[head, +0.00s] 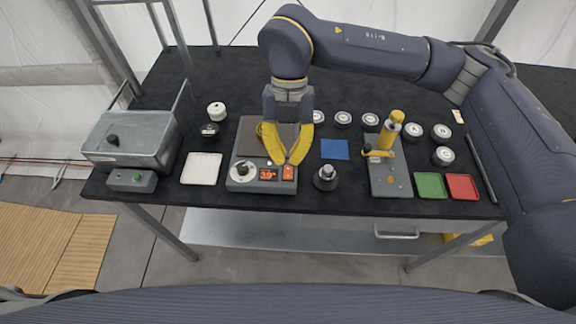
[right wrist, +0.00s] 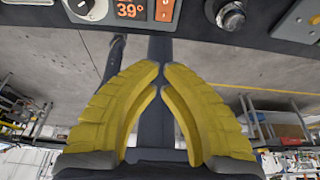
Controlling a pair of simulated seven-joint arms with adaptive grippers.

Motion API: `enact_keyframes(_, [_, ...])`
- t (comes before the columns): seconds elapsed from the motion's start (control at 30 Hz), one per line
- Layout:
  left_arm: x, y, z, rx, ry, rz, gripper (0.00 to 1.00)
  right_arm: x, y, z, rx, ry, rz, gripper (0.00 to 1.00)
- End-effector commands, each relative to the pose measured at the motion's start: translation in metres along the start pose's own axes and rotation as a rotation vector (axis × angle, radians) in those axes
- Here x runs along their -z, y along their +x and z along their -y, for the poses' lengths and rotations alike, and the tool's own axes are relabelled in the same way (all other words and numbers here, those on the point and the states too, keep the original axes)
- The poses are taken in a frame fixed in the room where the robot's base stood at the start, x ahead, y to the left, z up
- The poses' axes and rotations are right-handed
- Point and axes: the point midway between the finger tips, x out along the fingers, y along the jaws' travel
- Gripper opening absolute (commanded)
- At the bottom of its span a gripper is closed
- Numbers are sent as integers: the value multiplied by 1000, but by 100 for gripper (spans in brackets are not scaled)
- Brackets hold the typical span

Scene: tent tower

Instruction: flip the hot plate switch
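The hot plate (head: 252,136) stands near the front edge of the black table, with a grey top plate. Its front panel has a round dial (head: 243,170), an orange-red display (head: 267,174) and an orange switch (head: 288,173). In the right wrist view the display (right wrist: 130,8) reads 39° and the switch (right wrist: 165,10) is cut by the top edge. My right gripper (head: 286,163) points down over the panel, its yellow fingertips together and empty, just above the switch in the head view. They also show in the right wrist view (right wrist: 162,66). Contact cannot be told. My left gripper is out of view.
A yellow-handled device (head: 390,180), green tray (head: 430,185) and red tray (head: 462,187) are at right.

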Motion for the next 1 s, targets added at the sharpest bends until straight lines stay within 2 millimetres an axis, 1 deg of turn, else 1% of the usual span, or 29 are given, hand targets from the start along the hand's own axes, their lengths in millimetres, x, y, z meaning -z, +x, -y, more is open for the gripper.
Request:
enact_keyframes(0.03, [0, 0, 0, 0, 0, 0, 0, 2, -10, 0, -1, 0, 4, 0])
enact_keyframes(0.2, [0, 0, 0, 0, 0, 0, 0, 8, -35, 0, 0, 1, 2, 0])
enact_keyframes(0.4, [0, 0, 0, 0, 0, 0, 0, 13, -53, 0, 0, 0, 2, 0])
enact_keyframes(0.6, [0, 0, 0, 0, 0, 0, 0, 15, -60, 0, 0, -1, -1, 0])
enact_keyframes(1.0, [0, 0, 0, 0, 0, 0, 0, 15, -60, 0, 0, 0, -1, 0])
